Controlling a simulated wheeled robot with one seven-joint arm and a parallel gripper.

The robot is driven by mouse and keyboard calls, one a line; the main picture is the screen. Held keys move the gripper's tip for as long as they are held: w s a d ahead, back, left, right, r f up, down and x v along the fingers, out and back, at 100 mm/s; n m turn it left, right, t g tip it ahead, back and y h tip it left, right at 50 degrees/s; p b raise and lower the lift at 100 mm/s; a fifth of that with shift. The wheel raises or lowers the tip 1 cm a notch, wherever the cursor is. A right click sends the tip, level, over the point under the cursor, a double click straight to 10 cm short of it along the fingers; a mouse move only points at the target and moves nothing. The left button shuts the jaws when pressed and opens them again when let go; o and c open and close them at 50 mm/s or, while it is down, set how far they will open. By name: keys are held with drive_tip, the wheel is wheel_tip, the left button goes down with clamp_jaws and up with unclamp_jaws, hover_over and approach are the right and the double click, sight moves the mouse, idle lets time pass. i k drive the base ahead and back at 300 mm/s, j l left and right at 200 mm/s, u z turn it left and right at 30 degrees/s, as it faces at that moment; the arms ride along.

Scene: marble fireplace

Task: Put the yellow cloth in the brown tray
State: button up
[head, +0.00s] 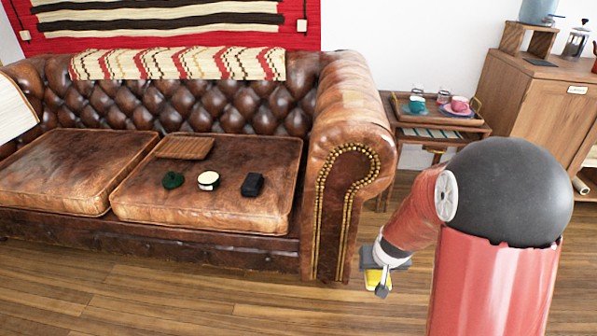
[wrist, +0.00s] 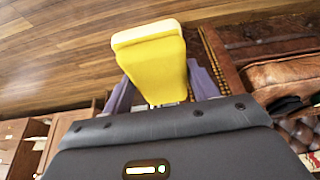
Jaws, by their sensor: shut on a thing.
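My gripper (head: 381,283) is shut on the yellow cloth (head: 372,278), low in front of the sofa's right arm in the head view. In the wrist view the yellow cloth (wrist: 152,60) is a thick, folded-looking block between the two fingers, sticking out past them over the wooden floor. A brown tray (head: 185,148), flat and slatted, lies on the right seat cushion of the sofa, near the backrest. The gripper and cloth are to the right of this tray and well apart from it. My arm hides part of the gripper in the head view.
A green round thing (head: 173,180), a white-topped round tin (head: 208,181) and a black object (head: 252,185) lie in front of the tray. The sofa's high right arm (head: 349,150) stands between gripper and cushion. A side table holds another tray (head: 408,116) with cups.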

sight(174, 148)
drive_tip(key=i+j, duration=0.15)
drive_tip(key=j, duration=0.4)
drive_tip(key=i+j, duration=0.15)
drive_tip(key=j, duration=0.45)
drive_tip(key=i+j, duration=0.15)
drive_tip(key=j, duration=0.4)
drive_tip(key=i+j, duration=0.2)
drive_tip(key=j, duration=0.4)
drive_tip(key=i+j, duration=0.15)
drive_tip(key=j, duration=0.4)
drive_tip(key=i+j, duration=0.15)
drive_tip(key=j, duration=0.4)
drive_tip(key=i+j, duration=0.15)
drive_tip(key=j, duration=0.45)
drive_tip(key=i+j, duration=0.15)
drive_tip(key=j, duration=0.4)
drive_tip(key=i+j, duration=0.1)
drive_tip(key=i, duration=0.3)
